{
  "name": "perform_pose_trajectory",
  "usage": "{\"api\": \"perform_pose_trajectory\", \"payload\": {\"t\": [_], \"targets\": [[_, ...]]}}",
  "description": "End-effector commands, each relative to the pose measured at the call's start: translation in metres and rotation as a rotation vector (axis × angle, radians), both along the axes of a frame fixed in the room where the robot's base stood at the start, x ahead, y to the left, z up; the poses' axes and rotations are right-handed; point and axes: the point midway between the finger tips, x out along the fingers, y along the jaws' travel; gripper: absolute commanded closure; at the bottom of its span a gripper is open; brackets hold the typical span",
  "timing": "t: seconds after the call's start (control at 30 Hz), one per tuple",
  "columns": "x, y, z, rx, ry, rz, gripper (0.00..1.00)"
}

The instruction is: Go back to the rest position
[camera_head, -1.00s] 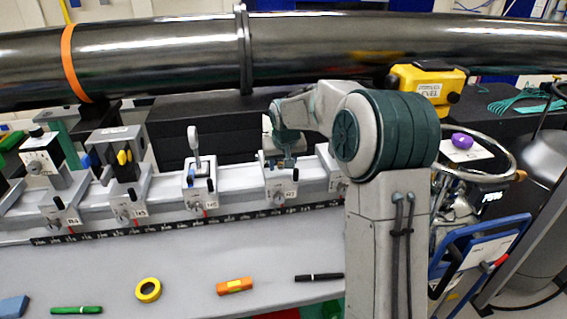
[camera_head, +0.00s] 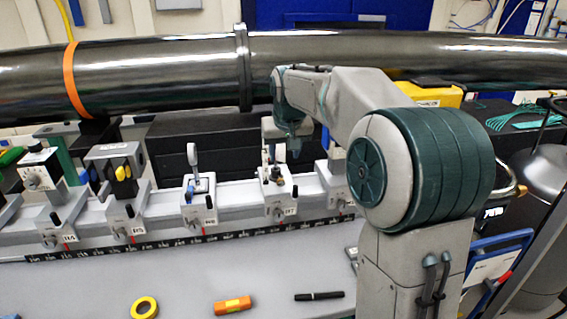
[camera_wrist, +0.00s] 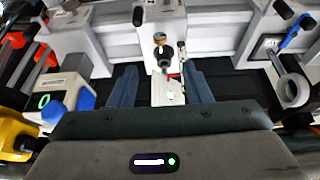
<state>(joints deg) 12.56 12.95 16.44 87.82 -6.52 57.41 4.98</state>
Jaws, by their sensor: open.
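My gripper (camera_head: 283,148) is above and behind the carriage (camera_head: 281,200) labelled as one of a row on the grey rail. In the wrist view my gripper (camera_wrist: 160,85) shows two dark blue fingers spread apart with nothing held between them. A carriage with a small dark round post (camera_wrist: 162,52) lies beyond the fingertips, apart from them. My arm reaches in from the right and hides part of the bench's right side.
A large dark pipe (camera_head: 380,55) with an orange band runs across behind the rail. Other carriages stand to the left, one with a lever (camera_head: 194,165). A yellow tape roll (camera_head: 144,307), an orange block (camera_head: 232,305) and a black marker (camera_head: 319,296) lie on the bench.

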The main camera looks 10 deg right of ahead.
Motion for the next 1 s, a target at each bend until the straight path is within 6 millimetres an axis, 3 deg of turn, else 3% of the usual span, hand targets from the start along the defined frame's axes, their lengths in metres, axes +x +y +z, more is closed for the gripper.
{"api": "perform_pose_trajectory", "payload": {"t": [0.43, 0.57, 0.67, 1.0], "targets": [[-0.004, 0.0, 0.007, 0.0, 0.001, 0.0, 0.56], [-0.019, 0.003, 0.006, -0.01, 0.008, 0.003, 0.56], [-0.049, 0.005, 0.002, -0.026, 0.022, 0.006, 0.56], [-0.203, 0.0, -0.043, -0.038, 0.088, -0.004, 0.56]]}}
